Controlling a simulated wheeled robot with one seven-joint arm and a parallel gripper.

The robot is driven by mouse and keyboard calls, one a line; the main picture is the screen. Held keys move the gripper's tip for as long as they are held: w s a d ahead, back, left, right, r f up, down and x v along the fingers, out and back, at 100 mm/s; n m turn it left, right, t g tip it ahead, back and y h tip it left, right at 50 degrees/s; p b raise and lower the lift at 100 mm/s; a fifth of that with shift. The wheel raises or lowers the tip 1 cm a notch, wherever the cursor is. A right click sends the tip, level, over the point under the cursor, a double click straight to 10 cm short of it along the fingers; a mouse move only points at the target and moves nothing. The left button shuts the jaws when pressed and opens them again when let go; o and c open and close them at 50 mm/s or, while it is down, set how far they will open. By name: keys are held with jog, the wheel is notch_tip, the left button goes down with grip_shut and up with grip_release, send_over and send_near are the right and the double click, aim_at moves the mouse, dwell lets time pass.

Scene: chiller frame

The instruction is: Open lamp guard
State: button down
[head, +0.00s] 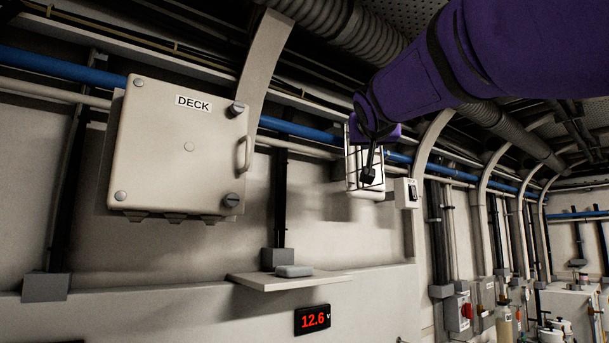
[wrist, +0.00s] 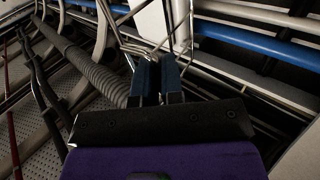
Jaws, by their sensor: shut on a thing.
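My gripper (head: 370,174) reaches down from the upper right and is in front of the lamp, shut on the guard's wire. In the wrist view my gripper's two dark blue fingers (wrist: 158,75) are close together at the wires of the lamp guard (wrist: 118,32). The white lamp (wrist: 158,22) shows behind them. The exact grip point is hidden between the fingers.
A switch box (head: 407,193) is just right of the lamp. A blue pipe (head: 295,128) runs along the wall behind it. The cabinet marked DECK (head: 165,147) is to the left. A small shelf (head: 290,281) juts out below. The space in front of the wall is clear.

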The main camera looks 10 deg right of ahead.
jog(key=c, duration=1.3)
grip_release()
jog(key=v, duration=1.1)
